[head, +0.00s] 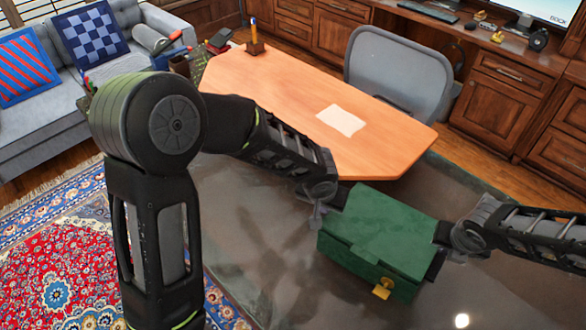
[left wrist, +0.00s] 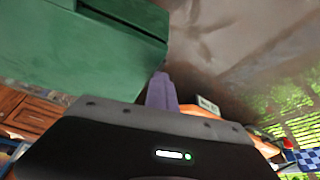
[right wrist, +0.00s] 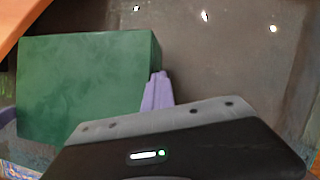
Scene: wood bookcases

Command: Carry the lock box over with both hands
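The lock box is a green box (head: 375,232) with a lid seam and a gold lock on its near face, low right of centre in the head view. It fills the upper left of the left wrist view (left wrist: 75,55) and the left of the right wrist view (right wrist: 80,88). My left gripper (head: 318,208) is at the box's left side and my right gripper (head: 462,238) at its right side. In each wrist view the purple fingers look closed together beside the box, with nothing seen between them. Contact and the box's underside are hidden.
An orange-topped desk (head: 290,105) with a paper sheet stands just behind the box, with a grey chair (head: 398,72) beyond. Wooden cabinets (head: 495,100) line the back right. A grey sofa (head: 45,135) and a red patterned rug (head: 62,240) are left. Brown floor (head: 250,235) lies open in front.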

